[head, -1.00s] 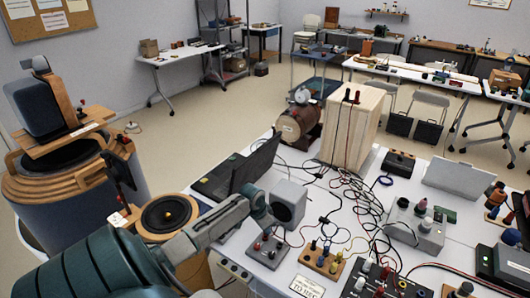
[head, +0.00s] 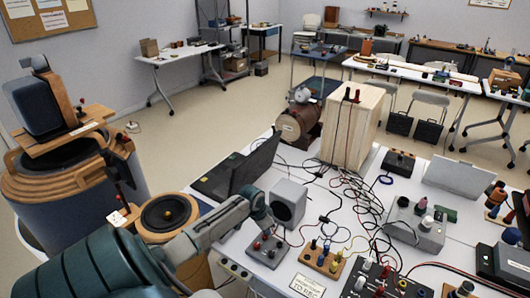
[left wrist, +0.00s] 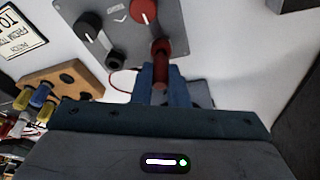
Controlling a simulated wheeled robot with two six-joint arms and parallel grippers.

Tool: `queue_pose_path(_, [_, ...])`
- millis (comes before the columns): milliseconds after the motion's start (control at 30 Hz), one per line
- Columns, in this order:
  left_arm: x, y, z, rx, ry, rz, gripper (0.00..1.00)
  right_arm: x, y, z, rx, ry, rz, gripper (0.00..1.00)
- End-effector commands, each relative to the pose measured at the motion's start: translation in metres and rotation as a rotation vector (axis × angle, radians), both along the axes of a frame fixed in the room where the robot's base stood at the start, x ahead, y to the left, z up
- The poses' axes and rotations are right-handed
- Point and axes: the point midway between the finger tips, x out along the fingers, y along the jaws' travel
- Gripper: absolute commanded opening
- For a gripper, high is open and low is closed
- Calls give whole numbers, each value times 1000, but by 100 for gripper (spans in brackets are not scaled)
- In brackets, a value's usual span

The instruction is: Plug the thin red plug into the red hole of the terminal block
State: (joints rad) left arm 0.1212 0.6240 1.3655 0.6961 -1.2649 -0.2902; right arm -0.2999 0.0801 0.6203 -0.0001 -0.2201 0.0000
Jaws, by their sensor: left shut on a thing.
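My left gripper (left wrist: 162,88) is shut on the thin red plug (left wrist: 162,68), which stands between its blue fingers in the left wrist view. The plug's far end is at the face of the grey terminal block (left wrist: 128,38). The red hole is not seen apart from the plug, so I cannot tell whether the plug is inside it or just at it. A black socket (left wrist: 115,61) is beside it on the block. In the head view the block (head: 266,257) sits near the table's front edge, below my left arm's end. My right gripper is not in view.
A grey box with a round dark face (head: 288,204) stands close behind the block. A wooden block with coloured posts (head: 324,262) and a sign (head: 307,286) are to the right. Loose cables (head: 345,205) cross the table. A black laptop-like panel (head: 237,172) is behind the arm.

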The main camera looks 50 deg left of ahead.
Motion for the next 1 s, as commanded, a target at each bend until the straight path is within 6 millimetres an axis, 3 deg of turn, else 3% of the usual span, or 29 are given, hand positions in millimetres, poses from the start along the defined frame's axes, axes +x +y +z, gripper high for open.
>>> queue_pose_path(367, [0,0,-8,0,0,0,0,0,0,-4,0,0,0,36])
queue_pose_path(400, [0,0,-8,0,0,0,15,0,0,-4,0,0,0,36])
queue_pose_path(533, [0,0,-7,0,0,0,39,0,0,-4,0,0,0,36])
queue_pose_path(1000, [0,0,2,0,0,0,39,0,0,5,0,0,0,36])
